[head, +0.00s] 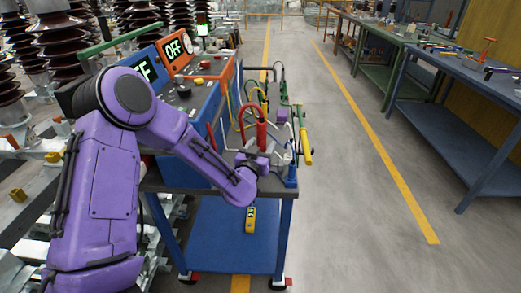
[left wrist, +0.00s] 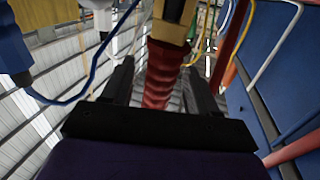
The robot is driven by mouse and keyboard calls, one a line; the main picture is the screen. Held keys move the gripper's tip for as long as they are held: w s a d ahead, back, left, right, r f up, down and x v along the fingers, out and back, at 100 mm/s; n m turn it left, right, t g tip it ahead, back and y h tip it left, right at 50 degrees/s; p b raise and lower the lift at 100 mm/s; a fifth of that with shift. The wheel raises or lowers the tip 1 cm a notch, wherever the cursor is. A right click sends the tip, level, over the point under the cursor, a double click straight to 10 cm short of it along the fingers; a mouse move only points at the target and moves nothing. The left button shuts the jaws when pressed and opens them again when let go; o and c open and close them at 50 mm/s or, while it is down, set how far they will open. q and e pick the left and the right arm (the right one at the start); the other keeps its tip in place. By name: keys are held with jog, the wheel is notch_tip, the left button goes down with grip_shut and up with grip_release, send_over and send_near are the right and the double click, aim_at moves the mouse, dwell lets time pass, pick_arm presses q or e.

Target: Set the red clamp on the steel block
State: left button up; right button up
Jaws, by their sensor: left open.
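The red clamp (head: 252,124), a hooked red shape, stands on the cart just behind my left gripper. The grey steel block (head: 282,153) appears to be the pale metal piece right of the gripper, partly hidden. My left gripper (head: 256,162) is low over the cart's top near its front edge. In the left wrist view its two dark fingers (left wrist: 160,90) are apart. A ribbed red piece (left wrist: 160,82) with a tan end shows between them; I cannot tell if it is the clamp or whether it touches the fingers. My right gripper is not in view.
The blue cart (head: 235,235) carries control boxes (head: 180,50) with lit OFF displays, and several cables. A green and yellow tool (head: 304,135) stands at its right edge. A yellow device (head: 250,219) lies on the lower shelf. The aisle on the right is clear, with workbenches (head: 455,100) beyond.

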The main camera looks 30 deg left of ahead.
pick_arm(q)
jog(key=shift+d, duration=0.1)
jog(key=shift+c, duration=0.2)
jog(key=shift+s, duration=0.1)
grip_shut()
jog(key=shift+r, duration=0.1)
